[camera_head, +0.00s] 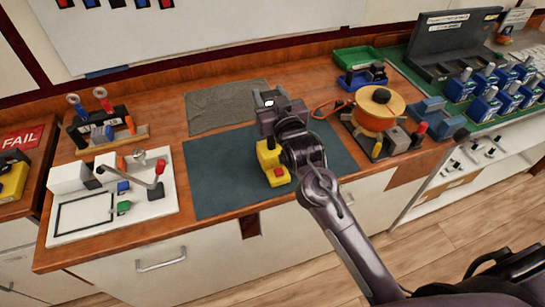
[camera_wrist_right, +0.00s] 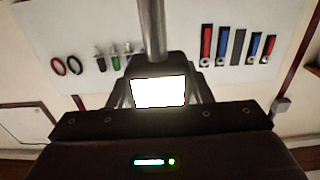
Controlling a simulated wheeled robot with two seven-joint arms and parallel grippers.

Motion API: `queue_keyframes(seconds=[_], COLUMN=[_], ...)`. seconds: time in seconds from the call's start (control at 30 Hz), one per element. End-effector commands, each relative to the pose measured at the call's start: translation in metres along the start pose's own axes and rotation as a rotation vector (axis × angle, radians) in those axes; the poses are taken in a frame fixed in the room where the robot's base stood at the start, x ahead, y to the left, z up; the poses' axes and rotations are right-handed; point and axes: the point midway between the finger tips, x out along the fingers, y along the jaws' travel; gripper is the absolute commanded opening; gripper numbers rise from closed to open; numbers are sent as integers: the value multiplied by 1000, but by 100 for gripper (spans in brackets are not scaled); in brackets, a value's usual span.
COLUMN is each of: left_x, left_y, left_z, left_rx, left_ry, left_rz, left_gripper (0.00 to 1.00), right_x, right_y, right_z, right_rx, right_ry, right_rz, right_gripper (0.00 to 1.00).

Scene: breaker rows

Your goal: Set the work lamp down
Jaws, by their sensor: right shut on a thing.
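My right gripper (camera_head: 272,118) is over the dark mat (camera_head: 220,175) at the middle of the bench. It is shut on what I take to be the work lamp. A bright white face (camera_wrist_right: 158,92) in a dark surround shows between the fingers in the right wrist view, with a grey rod above it. A yellow body (camera_head: 268,158) with a red button shows just below the gripper in the head view. Whether it is part of the lamp, and whether it touches the mat, I cannot tell. My left gripper is not in view.
A grey cloth (camera_head: 228,105) lies behind the mat. A white board with a lever (camera_head: 150,190) is on the left, with a tool stand behind it. An orange reel (camera_head: 378,108) and a green tray (camera_head: 355,57) are on the right. The mat's left half is clear.

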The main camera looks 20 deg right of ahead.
Motion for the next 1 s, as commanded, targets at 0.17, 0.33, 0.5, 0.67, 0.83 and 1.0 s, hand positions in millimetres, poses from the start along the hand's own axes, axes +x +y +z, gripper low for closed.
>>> queue_keyframes(seconds=[0.17,0.33,0.5,0.67,0.83,1.0], left_x=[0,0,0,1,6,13], left_y=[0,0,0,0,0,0], left_z=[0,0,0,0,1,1], left_rx=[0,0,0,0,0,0], left_ry=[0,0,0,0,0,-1], left_rz=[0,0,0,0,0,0], left_gripper=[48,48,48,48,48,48], right_x=[0,0,0,0,0,0], right_y=[0,0,0,0,0,0], right_z=[0,-2,-2,-6,-25,-61], right_rx=[0,1,1,1,1,3], right_ry=[0,4,4,5,10,14], right_rz=[0,0,0,0,0,0], right_gripper=[7,0,0,0,0,0])
